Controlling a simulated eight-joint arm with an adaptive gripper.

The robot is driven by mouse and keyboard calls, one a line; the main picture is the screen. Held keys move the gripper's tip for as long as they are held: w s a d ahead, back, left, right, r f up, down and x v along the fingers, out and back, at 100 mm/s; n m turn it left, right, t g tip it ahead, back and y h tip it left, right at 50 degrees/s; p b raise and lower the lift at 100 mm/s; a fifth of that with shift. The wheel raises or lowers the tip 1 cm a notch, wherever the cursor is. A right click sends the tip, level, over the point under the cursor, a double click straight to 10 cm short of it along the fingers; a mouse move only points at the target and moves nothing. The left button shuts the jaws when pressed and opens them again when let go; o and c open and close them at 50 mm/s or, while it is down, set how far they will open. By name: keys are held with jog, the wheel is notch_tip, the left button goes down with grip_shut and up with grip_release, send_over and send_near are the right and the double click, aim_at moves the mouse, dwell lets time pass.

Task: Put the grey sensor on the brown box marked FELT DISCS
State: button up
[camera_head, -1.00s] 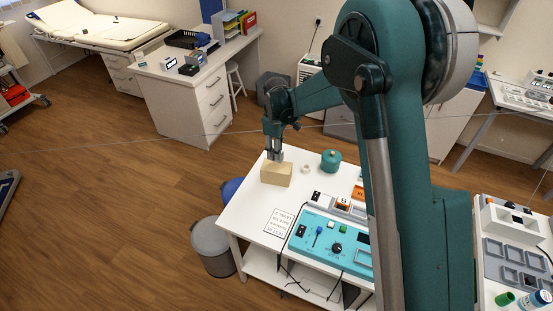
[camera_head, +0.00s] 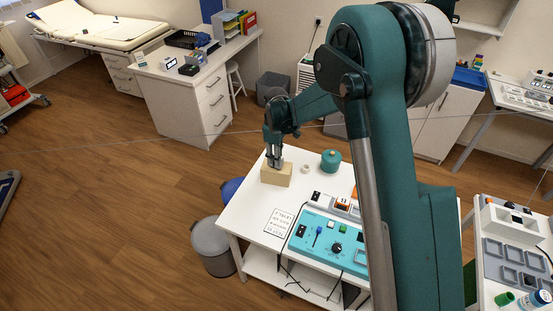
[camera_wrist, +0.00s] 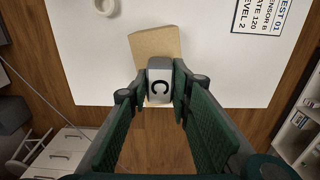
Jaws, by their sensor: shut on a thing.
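My gripper (camera_head: 274,163) is at the top of the brown box (camera_head: 276,178) near the left corner of the white table. In the wrist view my gripper (camera_wrist: 165,78) is shut on a grey sensor (camera_wrist: 159,82) with a pale face and the letter C. The sensor lies over the brown box (camera_wrist: 155,42), which shows beyond it and a little below it. I cannot tell whether the sensor touches the box top. No lettering on the box can be read. In the head view the sensor is mostly hidden by the fingers.
The white table (camera_head: 240,212) also bears a teal canister (camera_head: 330,161), a pale ring (camera_head: 307,168), a printed card (camera_head: 278,222) and a blue control panel (camera_head: 330,244). A grey bin (camera_head: 211,247) stands at its left. Bare tabletop lies around the box.

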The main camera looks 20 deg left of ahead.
jog(key=shift+f, duration=0.15)
jog(key=o, duration=0.9)
notch_tip(320, 180, up, 12)
jog(key=shift+r, duration=0.15)
dwell(0.9)
jog(key=shift+d+r, duration=0.1)
